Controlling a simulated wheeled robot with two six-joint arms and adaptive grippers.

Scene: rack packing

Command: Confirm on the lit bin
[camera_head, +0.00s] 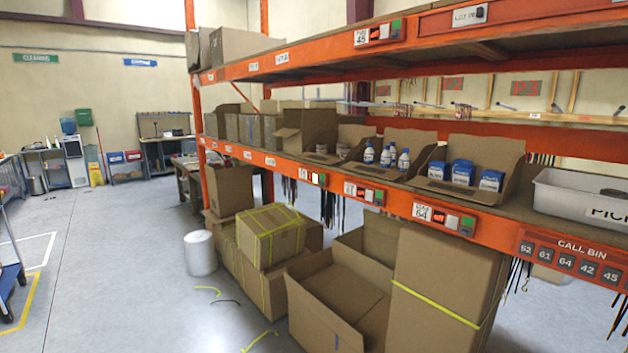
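Several bin units with a label, a red part and a green part sit on the orange rack beams. One labelled 45 (378,33) is on the upper beam. On the middle beam are one labelled 64 (443,216), a second unit (364,192) to its left, and a third unit (318,179) further left with a bright white patch. I cannot tell for sure which is lit. Neither gripper is in view.
Open cartons on the middle shelf hold blue-and-white boxes (463,172) and white bottles (386,155). A white tray (580,197) stands at the right. Large cartons (335,300) fill the floor under the rack. The floor at the left (120,260) is mostly clear.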

